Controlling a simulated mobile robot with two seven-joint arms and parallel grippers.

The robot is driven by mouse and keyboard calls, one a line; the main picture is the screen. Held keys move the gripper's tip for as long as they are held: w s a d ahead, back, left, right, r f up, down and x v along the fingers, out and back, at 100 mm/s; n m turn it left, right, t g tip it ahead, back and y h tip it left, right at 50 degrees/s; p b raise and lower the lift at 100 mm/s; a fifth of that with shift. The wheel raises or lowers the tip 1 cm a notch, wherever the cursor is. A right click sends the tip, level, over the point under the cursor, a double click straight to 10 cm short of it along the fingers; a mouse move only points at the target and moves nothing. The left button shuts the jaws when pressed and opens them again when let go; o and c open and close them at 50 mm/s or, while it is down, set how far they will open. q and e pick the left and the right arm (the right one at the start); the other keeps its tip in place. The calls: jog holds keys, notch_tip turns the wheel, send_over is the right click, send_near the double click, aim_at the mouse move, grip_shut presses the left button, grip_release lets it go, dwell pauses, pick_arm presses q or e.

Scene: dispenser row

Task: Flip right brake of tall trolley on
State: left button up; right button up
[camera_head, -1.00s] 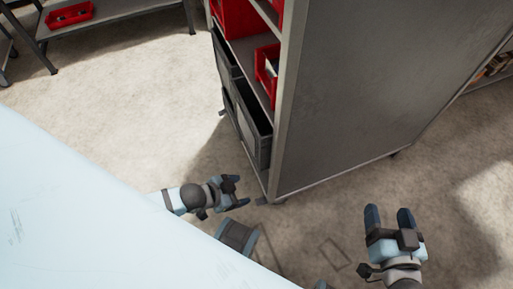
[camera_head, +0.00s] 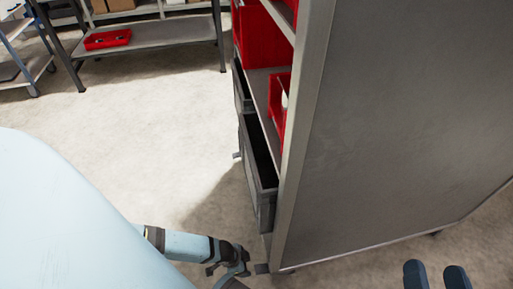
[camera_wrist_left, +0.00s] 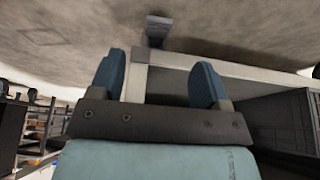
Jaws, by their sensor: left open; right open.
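The tall trolley (camera_head: 385,130) is a grey metal cabinet at the centre right of the head view. A small grey brake tab (camera_head: 262,268) sticks out at its near bottom corner. My left gripper (camera_head: 236,277) is just left of that tab, low over the floor, partly cut off by the frame. In the left wrist view its blue fingers (camera_wrist_left: 158,80) are open and empty, with the grey tab (camera_wrist_left: 157,28) ahead between them, apart from both. My right gripper (camera_head: 436,275) is open and empty at the bottom edge, in front of the trolley's side.
A second grey tab (camera_head: 237,155) shows at the trolley's far left corner. Grey bins (camera_head: 258,170) and red bins (camera_head: 262,38) sit on its shelves. A table with a red tray (camera_head: 107,39) stands at the back left. The floor (camera_head: 150,130) between is clear.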

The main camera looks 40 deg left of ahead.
pick_arm(q)
jog(key=b+x, duration=0.5)
jog(key=x, duration=0.6)
jog(key=shift+d+b, duration=0.1)
jog(key=shift+b, duration=0.25)
pick_arm(e)
jog(key=f+n, duration=0.1)
jog(key=w+f+n, duration=0.1)
jog(key=w+d+f, duration=0.1)
jog(key=f, duration=0.1)
jog(key=shift+n+g+y, duration=0.3)
jog(key=shift+n, duration=0.1)
pick_arm(q)
jog(key=c, duration=0.9)
